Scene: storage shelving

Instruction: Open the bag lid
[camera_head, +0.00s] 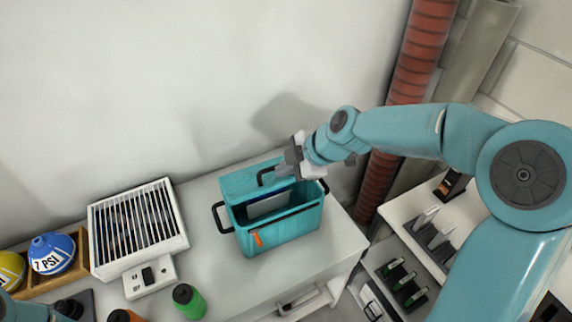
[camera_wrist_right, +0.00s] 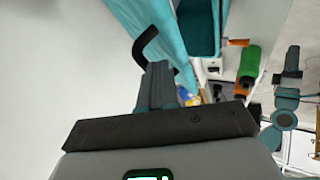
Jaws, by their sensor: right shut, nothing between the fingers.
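The teal bag (camera_head: 282,232) stands on the white table with its top open and a pale flat item (camera_head: 267,203) inside. Its teal lid (camera_head: 238,183) is raised along the wall side and carries a black handle (camera_head: 265,174). My right gripper (camera_head: 290,160) is shut and empty at the lid's upper edge, close to that handle. In the right wrist view the shut fingers (camera_wrist_right: 157,72) are just below the black handle (camera_wrist_right: 147,42); whether they touch it is unclear. My left gripper (camera_head: 70,306) shows only partly at the lower left, its jaws unclear.
A slatted white panel (camera_head: 138,226), a green bottle (camera_head: 188,300) and blue and yellow balls (camera_head: 52,254) in a wooden tray are left of the bag. A red ribbed pipe (camera_head: 405,85) rises at the right, above shelves (camera_head: 402,207) with small items. The wall is close behind.

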